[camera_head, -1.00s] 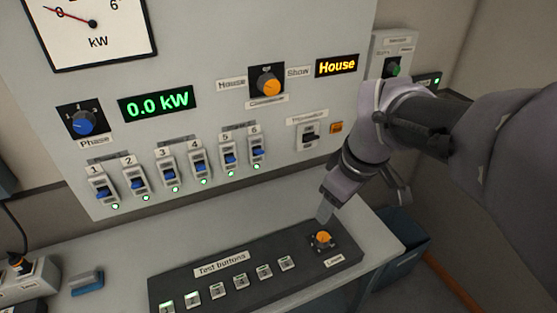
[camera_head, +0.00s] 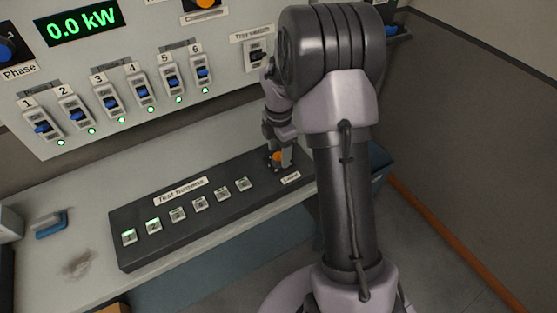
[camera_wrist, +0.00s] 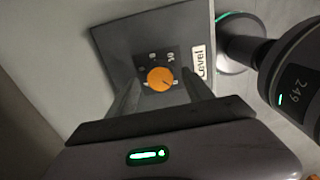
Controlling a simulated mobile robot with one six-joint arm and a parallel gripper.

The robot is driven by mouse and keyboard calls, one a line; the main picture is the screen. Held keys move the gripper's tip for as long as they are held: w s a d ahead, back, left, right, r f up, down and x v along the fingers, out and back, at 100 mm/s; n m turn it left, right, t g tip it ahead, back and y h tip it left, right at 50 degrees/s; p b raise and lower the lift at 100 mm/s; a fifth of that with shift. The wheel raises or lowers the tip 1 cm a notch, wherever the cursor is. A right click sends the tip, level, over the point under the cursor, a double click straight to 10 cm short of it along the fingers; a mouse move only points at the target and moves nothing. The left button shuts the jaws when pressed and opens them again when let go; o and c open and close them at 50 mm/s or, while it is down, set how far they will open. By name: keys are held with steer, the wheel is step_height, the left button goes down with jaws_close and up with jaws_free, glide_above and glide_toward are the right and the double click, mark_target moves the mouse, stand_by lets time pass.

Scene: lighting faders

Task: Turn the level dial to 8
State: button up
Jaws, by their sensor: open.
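The level dial (camera_head: 277,157) is an orange knob on a dark plate at the right end of the test-button panel. In the wrist view the orange knob (camera_wrist: 160,79) shows from above, with small markings around it and the Level label (camera_wrist: 201,62) beside it. My gripper (camera_head: 280,160) is at the dial in the head view. In the wrist view its two fingers (camera_wrist: 157,95) are apart, one to each side of the knob. I cannot tell whether they touch it. The knob's pointer is too small to read surely.
The dark panel (camera_head: 125,252) holds a row of test buttons left of the dial. Behind it, the wall board carries several blue-handled breaker switches (camera_head: 106,103) and a 0.0 kW display (camera_head: 82,24). A blue-and-grey block (camera_head: 50,224) lies on the bench at left.

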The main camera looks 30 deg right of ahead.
steer(key=shift+f, duration=0.85)
jaws_close()
